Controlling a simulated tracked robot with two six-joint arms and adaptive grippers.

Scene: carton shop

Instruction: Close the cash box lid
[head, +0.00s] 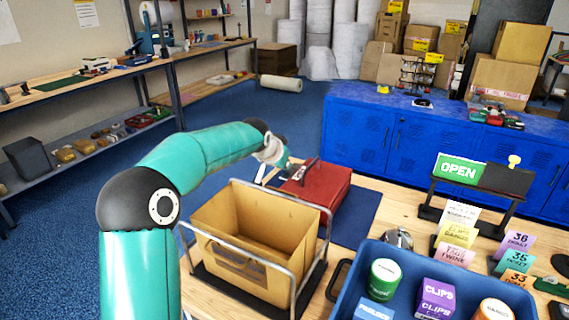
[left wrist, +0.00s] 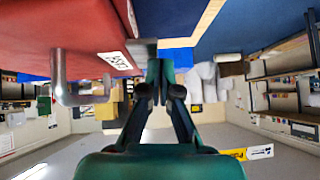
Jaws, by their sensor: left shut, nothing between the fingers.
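The red cash box (head: 325,189) sits on a dark blue mat (head: 358,218) beyond the wire-framed carton. Its lid looks down, with a handle (head: 304,170) at its left end; I see no open gap, but its far side is hidden. In the left wrist view the red box (left wrist: 60,30) fills the upper left, with a white label and a metal handle (left wrist: 82,92). My left gripper (head: 283,172) is at the box's left end. In the left wrist view its fingers (left wrist: 160,70) are together and empty, close beside the box's labelled edge; I cannot tell whether they touch.
A blue tray (head: 420,275) of goods, price cards and an OPEN sign (head: 460,170) are to the right. Blue cabinets (head: 420,140) stand behind.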

